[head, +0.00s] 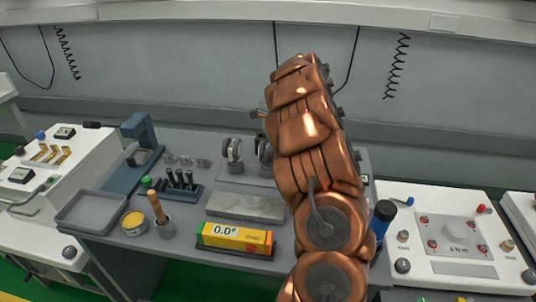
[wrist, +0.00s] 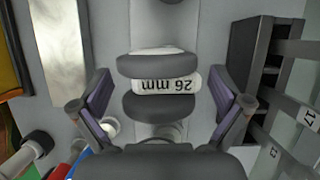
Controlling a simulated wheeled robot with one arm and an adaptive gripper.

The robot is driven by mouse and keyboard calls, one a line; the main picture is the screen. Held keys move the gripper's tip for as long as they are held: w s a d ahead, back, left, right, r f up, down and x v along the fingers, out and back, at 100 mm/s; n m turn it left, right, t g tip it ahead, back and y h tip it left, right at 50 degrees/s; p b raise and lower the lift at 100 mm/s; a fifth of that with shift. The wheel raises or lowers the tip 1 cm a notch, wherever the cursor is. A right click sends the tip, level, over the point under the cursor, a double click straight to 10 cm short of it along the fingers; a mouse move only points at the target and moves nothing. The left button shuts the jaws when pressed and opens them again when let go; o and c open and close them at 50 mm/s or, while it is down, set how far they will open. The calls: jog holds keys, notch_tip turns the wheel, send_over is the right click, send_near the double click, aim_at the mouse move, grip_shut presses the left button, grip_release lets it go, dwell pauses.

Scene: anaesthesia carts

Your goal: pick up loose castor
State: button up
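In the wrist view, a castor with two dark wheels and a pale middle marked "26 mm" (wrist: 165,86) lies between the fingers of my gripper (wrist: 160,104). The fingers are spread wide, one on each side, with visible gaps to the castor. In the head view, two upright castors, one on the left (head: 233,153) and one on the right (head: 265,152), show on the bench beside my copper arm. I cannot tell whether either is the one in the wrist view.
On the grey bench are a grey slab (head: 245,207), a yellow angle gauge (head: 235,238), a tool rack (head: 180,188), a brush pot (head: 165,228), a yellow tin (head: 133,222) and an empty tray (head: 78,222). In the wrist view, a dark numbered rack (wrist: 244,50) stands close right.

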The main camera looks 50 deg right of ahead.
jog(key=c, duration=1)
